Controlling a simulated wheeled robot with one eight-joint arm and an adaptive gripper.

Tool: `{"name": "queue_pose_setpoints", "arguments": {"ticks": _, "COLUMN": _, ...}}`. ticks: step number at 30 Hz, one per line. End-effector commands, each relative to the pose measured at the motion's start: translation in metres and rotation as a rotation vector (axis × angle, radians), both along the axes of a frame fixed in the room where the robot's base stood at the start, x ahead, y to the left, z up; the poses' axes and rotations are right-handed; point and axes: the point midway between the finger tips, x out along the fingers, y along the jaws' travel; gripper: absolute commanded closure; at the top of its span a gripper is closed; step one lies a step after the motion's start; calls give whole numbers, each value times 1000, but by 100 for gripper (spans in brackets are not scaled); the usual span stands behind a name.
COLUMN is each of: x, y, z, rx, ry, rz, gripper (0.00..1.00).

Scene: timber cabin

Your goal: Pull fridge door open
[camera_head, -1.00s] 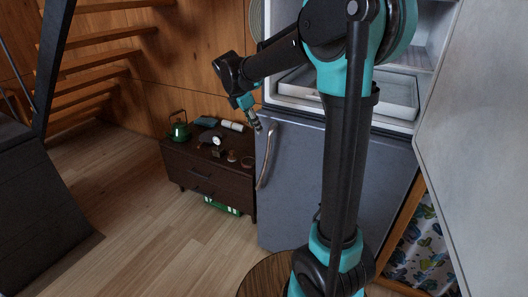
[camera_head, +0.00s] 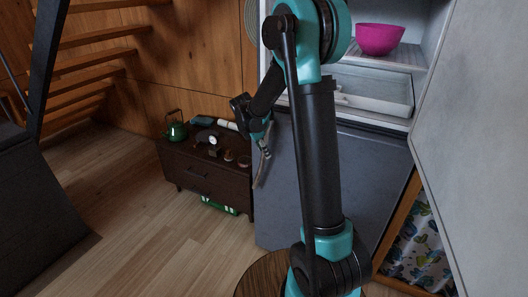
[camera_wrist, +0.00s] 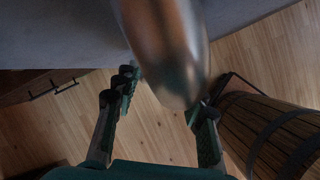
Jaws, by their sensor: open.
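The fridge's lower door (camera_head: 350,185) is a flat grey panel that looks closed. Its curved metal handle (camera_head: 262,167) is upright at the door's left edge. In the wrist view the handle (camera_wrist: 166,45) is large and shiny, and its rounded end lies between my two fingers in the picture. My gripper (camera_head: 260,138) is at the upper part of the handle. In the wrist view my gripper (camera_wrist: 164,98) is open, with one finger on each side of the handle. I cannot tell whether either finger touches it. My arm hides part of the lower door.
The upper compartment is open, with a pink bowl (camera_head: 380,38) inside. A large pale panel (camera_head: 480,130) stands at the right. A dark dresser (camera_head: 205,178) is left of the fridge. A wooden barrel (camera_wrist: 265,130) stands near my gripper. Wood floor is clear at front left.

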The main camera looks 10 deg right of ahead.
Motion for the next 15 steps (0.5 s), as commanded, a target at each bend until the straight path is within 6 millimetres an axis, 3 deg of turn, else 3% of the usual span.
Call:
{"name": "queue_pose_setpoints", "arguments": {"ticks": 12, "x": 2, "y": -3, "z": -9, "rx": 0, "ry": 0, "rz": -1, "gripper": 59}}
{"name": "queue_pose_setpoints", "arguments": {"ticks": 15, "x": 2, "y": -3, "z": -9, "rx": 0, "ry": 0, "rz": -1, "gripper": 69}}
